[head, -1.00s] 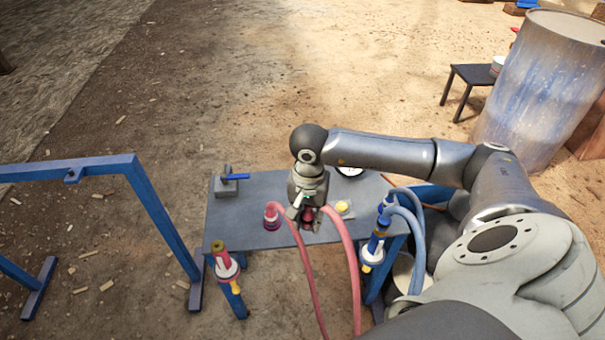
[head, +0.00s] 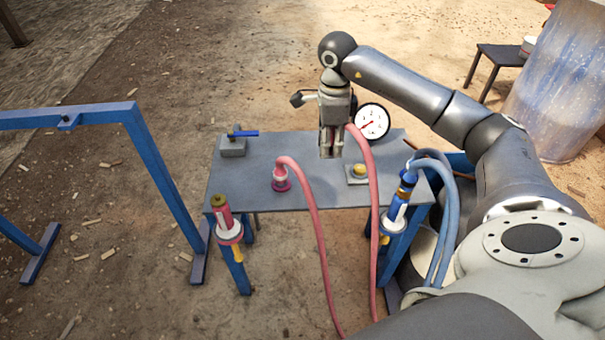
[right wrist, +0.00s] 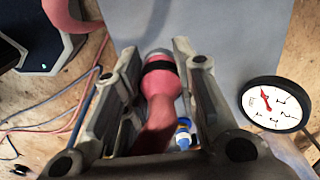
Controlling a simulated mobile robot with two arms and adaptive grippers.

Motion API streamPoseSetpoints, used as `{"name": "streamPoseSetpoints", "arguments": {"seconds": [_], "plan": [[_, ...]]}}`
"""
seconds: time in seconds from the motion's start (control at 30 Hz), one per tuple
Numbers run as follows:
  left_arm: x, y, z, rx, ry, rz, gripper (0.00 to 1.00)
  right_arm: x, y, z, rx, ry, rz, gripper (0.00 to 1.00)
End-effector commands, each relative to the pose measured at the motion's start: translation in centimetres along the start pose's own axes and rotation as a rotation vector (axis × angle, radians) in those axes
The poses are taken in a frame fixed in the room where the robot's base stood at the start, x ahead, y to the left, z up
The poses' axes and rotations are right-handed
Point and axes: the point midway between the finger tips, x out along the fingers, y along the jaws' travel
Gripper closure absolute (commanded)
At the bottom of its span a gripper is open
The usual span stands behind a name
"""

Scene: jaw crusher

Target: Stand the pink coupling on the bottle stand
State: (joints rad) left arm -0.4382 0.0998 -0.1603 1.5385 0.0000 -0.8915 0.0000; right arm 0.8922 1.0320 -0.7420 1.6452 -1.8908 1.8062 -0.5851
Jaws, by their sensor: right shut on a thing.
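My right gripper (head: 331,150) points down over the back of the grey table (head: 235,190). It is shut on the pink coupling (right wrist: 160,85), which has a black band and sits between the fingers in the right wrist view. A pink hose (head: 370,180) runs from this gripper to the front; the fingers mostly hide the coupling in the head view. Another pink hose ends at a pink fitting (head: 281,180) on the table. A ringed holder with a pink bottle-like piece (head: 226,218) stands at the front left corner; I cannot tell which piece is the bottle stand. My left gripper is out of view.
A round gauge (head: 371,121) stands close right of my gripper. A yellow knob (head: 358,169) on a plate and a grey block with a blue handle (head: 234,145) are on the table. Blue hoses (head: 440,200) rise at the right. A blue frame (head: 150,165) stands left.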

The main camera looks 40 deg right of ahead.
Motion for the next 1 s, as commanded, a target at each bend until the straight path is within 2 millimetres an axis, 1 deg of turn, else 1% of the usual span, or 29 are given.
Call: {"name": "streamPoseSetpoints", "arguments": {"seconds": [0.03,0.1,0.2,0.3,0.4,0.57,0.63,0.7,0.8,0.9,1.0], "plan": [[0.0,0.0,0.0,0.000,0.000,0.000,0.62,0.6,0.3,1.5,-0.006,-0.003,0.003,1.00],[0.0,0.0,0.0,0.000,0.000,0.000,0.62,1.6,0.6,3.0,-0.005,-0.002,0.004,1.00],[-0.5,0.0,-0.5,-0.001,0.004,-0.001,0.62,3.7,0.9,4.4,-0.003,-0.001,0.004,1.00],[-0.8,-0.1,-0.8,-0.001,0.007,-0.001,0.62,5.0,1.1,5.5,-0.002,0.000,0.002,1.00],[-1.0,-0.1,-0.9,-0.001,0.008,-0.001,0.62,5.8,1.2,6.2,-0.002,-0.001,0.001,1.00],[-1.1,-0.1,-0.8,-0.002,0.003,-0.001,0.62,6.5,1.2,6.7,-0.002,0.000,0.000,1.00],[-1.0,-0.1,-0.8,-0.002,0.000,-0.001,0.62,7.3,1.4,7.3,-0.003,-0.001,0.002,1.00],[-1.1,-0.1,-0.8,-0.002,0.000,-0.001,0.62,8.5,1.4,7.1,0.000,0.002,0.003,1.00],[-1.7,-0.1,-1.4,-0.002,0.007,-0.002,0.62,9.8,1.4,7.2,0.000,0.000,0.002,1.00],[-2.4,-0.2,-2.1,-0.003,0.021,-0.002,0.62,10.1,1.3,7.1,-0.001,0.000,-0.001,1.00],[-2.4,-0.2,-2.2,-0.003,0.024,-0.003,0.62,10.0,1.3,7.1,-0.001,0.000,-0.001,1.00]]}}
